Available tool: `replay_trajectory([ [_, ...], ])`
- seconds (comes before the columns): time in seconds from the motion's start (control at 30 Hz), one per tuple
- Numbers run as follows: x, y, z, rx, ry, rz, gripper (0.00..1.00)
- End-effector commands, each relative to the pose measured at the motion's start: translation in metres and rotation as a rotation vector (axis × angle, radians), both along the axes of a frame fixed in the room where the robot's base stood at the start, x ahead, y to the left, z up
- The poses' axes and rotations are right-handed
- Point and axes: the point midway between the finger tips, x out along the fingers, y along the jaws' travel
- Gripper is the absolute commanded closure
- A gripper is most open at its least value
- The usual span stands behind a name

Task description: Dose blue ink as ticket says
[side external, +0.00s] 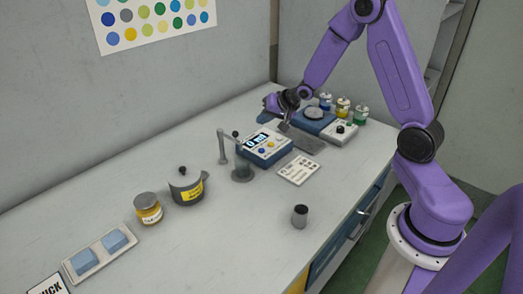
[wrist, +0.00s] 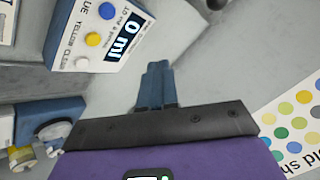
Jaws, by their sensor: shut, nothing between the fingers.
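The ink dosing unit (side external: 265,147) stands on the bench with its display reading 0 ml. In the wrist view its panel (wrist: 66,38) shows a blue button (wrist: 106,11), a yellow button (wrist: 94,40) and a pale button (wrist: 82,64). A printed card (side external: 299,170), likely the ticket, lies beside the unit; its text is too small to read. My gripper (wrist: 157,66) is shut and empty, apart from the buttons. In the side view my gripper (side external: 272,103) is behind the unit, its fingertips hard to make out.
Blue (side external: 325,101), yellow (side external: 342,107) and green (side external: 360,115) jars stand behind a blue-and-white device (side external: 340,131). A grey post (side external: 222,147), lidded pot (side external: 186,188), amber jar (side external: 148,209) and dark-topped cylinder (side external: 299,217) stand around the bench. The front middle is mostly clear.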

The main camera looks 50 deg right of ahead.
Motion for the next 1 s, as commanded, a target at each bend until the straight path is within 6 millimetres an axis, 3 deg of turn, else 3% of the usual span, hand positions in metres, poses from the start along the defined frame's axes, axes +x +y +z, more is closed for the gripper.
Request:
replay_trajectory([
  [0.53,0.002,-0.003,-0.006,0.01,-0.005,-0.011,1.0],
  [1.0,0.001,-0.004,-0.061,0.008,-0.003,-0.012,1.0],
])
